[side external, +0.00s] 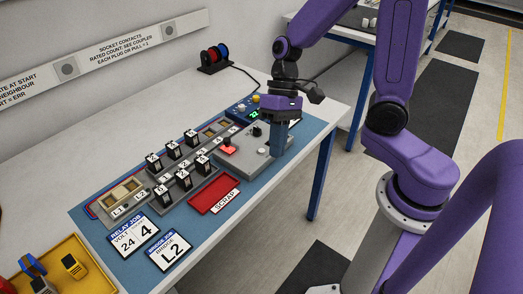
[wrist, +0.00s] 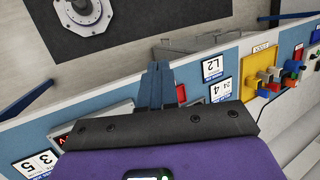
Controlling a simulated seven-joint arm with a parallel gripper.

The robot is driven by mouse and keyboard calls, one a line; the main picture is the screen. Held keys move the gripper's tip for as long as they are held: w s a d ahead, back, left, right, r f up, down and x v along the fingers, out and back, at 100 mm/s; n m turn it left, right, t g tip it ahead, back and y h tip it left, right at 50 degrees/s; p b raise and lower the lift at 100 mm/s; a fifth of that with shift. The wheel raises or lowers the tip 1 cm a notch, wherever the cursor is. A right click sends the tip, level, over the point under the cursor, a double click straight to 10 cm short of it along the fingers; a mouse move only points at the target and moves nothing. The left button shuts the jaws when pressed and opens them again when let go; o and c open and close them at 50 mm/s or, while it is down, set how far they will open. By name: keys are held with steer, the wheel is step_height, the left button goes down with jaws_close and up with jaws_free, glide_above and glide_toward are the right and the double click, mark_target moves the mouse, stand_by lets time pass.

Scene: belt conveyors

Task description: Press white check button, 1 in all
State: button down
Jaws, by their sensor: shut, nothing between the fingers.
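My gripper (side external: 276,152) points down at the right end of the blue work mat, its fingers together and empty. In the wrist view the closed fingers (wrist: 158,66) reach past the mat's edge. In the side view the fingertips are at the right part of a grey control box (side external: 245,160); I cannot tell whether they touch it. The box has a red lit patch (side external: 229,150) and a black knob (side external: 257,131).
A blue unit with a green display (side external: 241,107) stands behind the box. Black relays on grey sockets (side external: 171,150) and a red scrap tray (side external: 214,195) lie left. Job cards (side external: 168,250) and a yellow tray (side external: 48,264) are nearer. The table's front edge is close to my gripper.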

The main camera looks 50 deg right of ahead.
steer(key=w+f+m+t+y, duration=0.1)
steer(key=w+m+t+y, duration=0.1)
steer(key=w+m, duration=0.35)
steer(key=m+t, duration=0.7)
steer(key=m, duration=0.5)
glide_above(262, 151)
step_height(262, 151, down, 5)
steer(key=shift+s+d+f+m+t+h, duration=0.15)
steer(key=shift+s+d+m+t+h, duration=0.2)
steer(key=shift+m, duration=0.2)
steer(key=shift+f, duration=0.1)
steer(key=shift+w+f, duration=0.1)
steer(key=shift+f, duration=4.2)
steer(key=shift+f, duration=0.15)
steer(key=shift+f, duration=0.25)
